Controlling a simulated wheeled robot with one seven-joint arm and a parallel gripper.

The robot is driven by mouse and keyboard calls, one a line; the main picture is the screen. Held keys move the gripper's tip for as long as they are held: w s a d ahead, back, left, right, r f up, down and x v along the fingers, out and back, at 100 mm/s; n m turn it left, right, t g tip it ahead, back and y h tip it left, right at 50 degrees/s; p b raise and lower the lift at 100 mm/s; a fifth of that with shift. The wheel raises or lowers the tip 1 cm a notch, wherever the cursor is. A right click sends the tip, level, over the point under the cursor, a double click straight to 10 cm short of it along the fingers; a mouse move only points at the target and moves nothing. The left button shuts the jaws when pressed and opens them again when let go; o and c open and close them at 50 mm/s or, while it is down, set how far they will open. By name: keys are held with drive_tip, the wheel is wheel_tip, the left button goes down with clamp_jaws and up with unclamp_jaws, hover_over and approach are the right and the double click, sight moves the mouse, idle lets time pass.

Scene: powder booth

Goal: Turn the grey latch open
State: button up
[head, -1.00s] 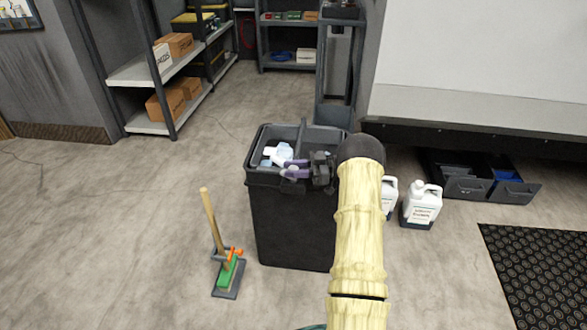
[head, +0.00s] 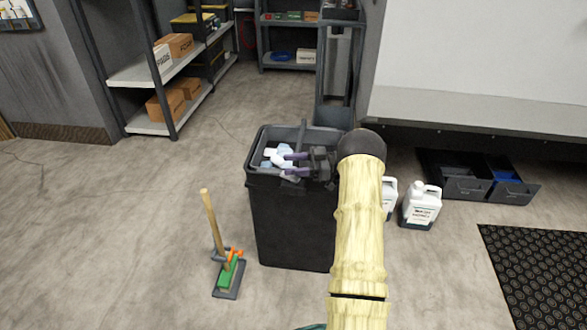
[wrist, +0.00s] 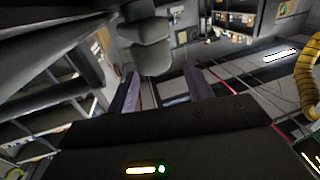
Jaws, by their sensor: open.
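I cannot pick out the grey latch for certain. A narrow grey upright piece (head: 301,132) stands at the back rim of the dark bin (head: 290,225). My gripper (head: 291,165) is over the bin's open top, its purple fingers apart and pointing left, with nothing seen between them. In the wrist view my gripper (wrist: 162,90) is open, and a blocky grey part (wrist: 150,45) shows beyond and between the fingers. I cannot tell whether that part is the latch or whether a finger touches it. My arm hides the bin's right side.
Crumpled white and pale blue pieces (head: 275,158) lie in the bin. A wooden-handled brush (head: 213,220) stands on the floor to its left. White jugs (head: 421,205) and dark drawers (head: 465,187) are to the right. Floor left of the bin is mostly clear.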

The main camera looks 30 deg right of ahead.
wheel_tip(320, 180, up, 8)
drive_tip(key=shift+f+p, duration=0.2)
drive_tip(key=shift+p, duration=0.75)
